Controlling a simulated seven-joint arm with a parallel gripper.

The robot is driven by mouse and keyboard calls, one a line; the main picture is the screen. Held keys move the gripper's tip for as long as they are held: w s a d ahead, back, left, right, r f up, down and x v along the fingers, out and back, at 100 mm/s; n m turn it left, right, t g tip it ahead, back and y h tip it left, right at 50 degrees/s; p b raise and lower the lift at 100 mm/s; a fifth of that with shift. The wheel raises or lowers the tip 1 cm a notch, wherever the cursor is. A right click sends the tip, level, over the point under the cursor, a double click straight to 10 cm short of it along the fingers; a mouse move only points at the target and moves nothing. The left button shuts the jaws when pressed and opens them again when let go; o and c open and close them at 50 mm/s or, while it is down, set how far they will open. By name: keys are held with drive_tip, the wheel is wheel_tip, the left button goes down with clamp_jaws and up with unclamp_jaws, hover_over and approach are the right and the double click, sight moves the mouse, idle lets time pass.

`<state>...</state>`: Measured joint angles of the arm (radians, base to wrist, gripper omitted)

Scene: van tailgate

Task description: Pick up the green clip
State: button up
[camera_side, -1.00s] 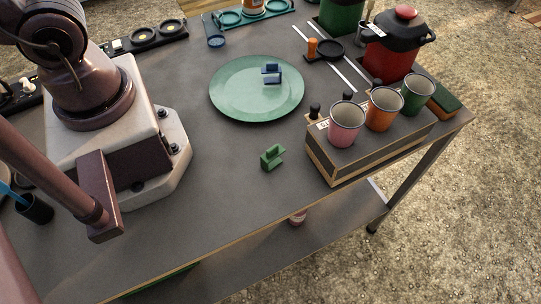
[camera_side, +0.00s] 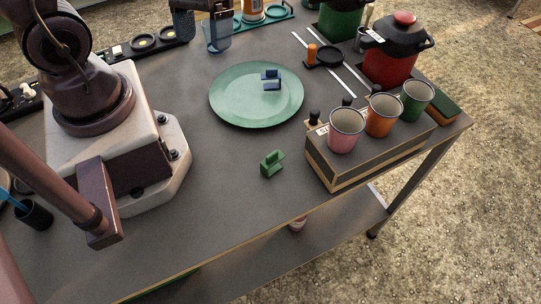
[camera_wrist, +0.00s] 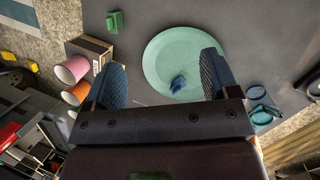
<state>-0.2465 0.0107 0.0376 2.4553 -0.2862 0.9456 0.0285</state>
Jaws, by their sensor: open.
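The green clip (camera_side: 271,163) lies on the grey table, between the green plate and the front edge, left of the wooden cup box. It also shows at the top of the wrist view (camera_wrist: 114,21), beyond the left finger and apart from it. My gripper (camera_side: 201,35) is at the top of the side view, behind the plate and well away from the clip. In the wrist view its two dark blue fingers (camera_wrist: 162,68) are spread apart with nothing held between them.
A blue clip (camera_side: 271,80) lies on the green plate (camera_side: 235,105). The wooden box (camera_side: 345,175) holds pink, orange and green cups to the right of the green clip. A red pot (camera_side: 390,65) stands at the back right. The table around the green clip is clear.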

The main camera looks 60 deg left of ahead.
sight(273, 159)
drive_tip(key=d+f+n+h, duration=0.1)
drive_tip(key=f+n+h, duration=0.2)
drive_tip(key=f+n, duration=0.1)
drive_tip(key=d+f+n+t+h, duration=0.1)
drive_tip(key=d+f+n+h, duration=0.1)
drive_tip(key=f+n, duration=0.3)
drive_tip(key=s+d+f+n+t+h, duration=0.1)
drive_tip(key=f+n+h, duration=0.3)
drive_tip(key=f+h, duration=0.1)
drive_tip(key=shift+d+f+n, duration=0.25)
drive_tip(key=shift+f+n, duration=0.15)
drive_tip(key=shift+f, duration=0.25)
drive_tip(key=shift+w+a+f+n+t, duration=0.1)
drive_tip(key=shift+w+f+n+t, duration=0.1)
drive_tip(key=shift+w+n+t, duration=0.3)
drive_tip(key=shift+w+a+f+n+t, duration=0.1)
drive_tip(key=shift+w+f+n+t, duration=0.15)
drive_tip(key=shift+w+t, duration=0.45)
drive_tip(key=shift+w, duration=0.25)
drive_tip(key=x, duration=1.3)
drive_tip(key=shift+w+r, duration=0.25)
drive_tip(key=shift+w, duration=0.1)
drive_tip(key=shift+a, duration=0.1)
drive_tip(key=shift+c, duration=0.5)
drive_tip(key=c, duration=0.9)
